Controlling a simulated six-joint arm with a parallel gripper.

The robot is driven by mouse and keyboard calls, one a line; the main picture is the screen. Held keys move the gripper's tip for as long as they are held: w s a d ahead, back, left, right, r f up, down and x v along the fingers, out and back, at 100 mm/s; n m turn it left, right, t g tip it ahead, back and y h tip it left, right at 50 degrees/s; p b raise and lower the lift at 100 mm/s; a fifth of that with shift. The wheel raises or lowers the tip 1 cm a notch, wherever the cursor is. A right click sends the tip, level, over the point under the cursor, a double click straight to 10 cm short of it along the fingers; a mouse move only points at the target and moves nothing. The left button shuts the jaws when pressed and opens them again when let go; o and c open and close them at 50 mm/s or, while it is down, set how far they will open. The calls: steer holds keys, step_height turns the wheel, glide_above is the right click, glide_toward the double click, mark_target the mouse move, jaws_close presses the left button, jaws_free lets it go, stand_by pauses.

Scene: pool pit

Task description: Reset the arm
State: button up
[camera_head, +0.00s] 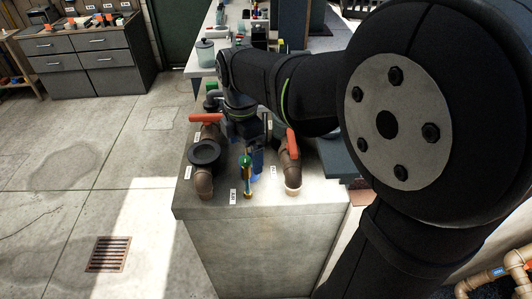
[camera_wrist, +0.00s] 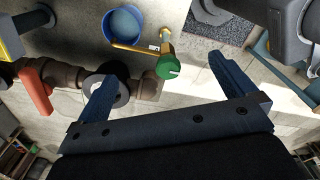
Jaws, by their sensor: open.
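My gripper (camera_head: 252,150) hangs low over the front of a concrete block (camera_head: 262,213), among the pipe fittings on its top. In the wrist view its two dark blue fingers (camera_wrist: 162,68) are spread wide apart with nothing held between them. A green round knob (camera_wrist: 168,66) on a brass fitting shows between and beyond the fingertips. In the head view, a small green and brass fitting (camera_head: 246,172) stands right by the fingers; I cannot tell whether they touch. My arm reaches in from the right and hides part of the block.
Brown pipes with red handles stand left (camera_head: 207,130) and right (camera_head: 291,150) of my gripper. A black round flange (camera_head: 204,153) is on the left pipe. A blue round container (camera_wrist: 124,25) shows in the wrist view. Grey drawers (camera_head: 90,62) stand far left; the floor between is open.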

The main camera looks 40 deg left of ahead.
steer(key=m, duration=0.2)
steer(key=w+a+r+m, duration=0.1)
steer(key=m, duration=0.3)
steer(key=shift+w+a+r+m, duration=0.2)
steer(key=shift+w+r+m, duration=0.05)
steer(key=shift+r+m, duration=0.1)
steer(key=m, duration=0.2)
steer(key=w+r+m, duration=0.1)
steer(key=m, duration=0.1)
steer(key=a+m, duration=0.1)
steer(key=m, duration=0.1)
steer(key=shift+w+r, duration=0.15)
steer(key=shift+r, duration=0.15)
step_height(320, 180, down, 7)
steer(key=w+a+m, duration=0.1)
steer(key=w+m, duration=0.1)
steer(key=m, duration=0.9)
steer(key=shift+a+f, duration=0.2)
steer(key=shift+a, duration=0.15)
steer(key=shift+w+r, duration=0.1)
step_height(320, 180, up, 10)
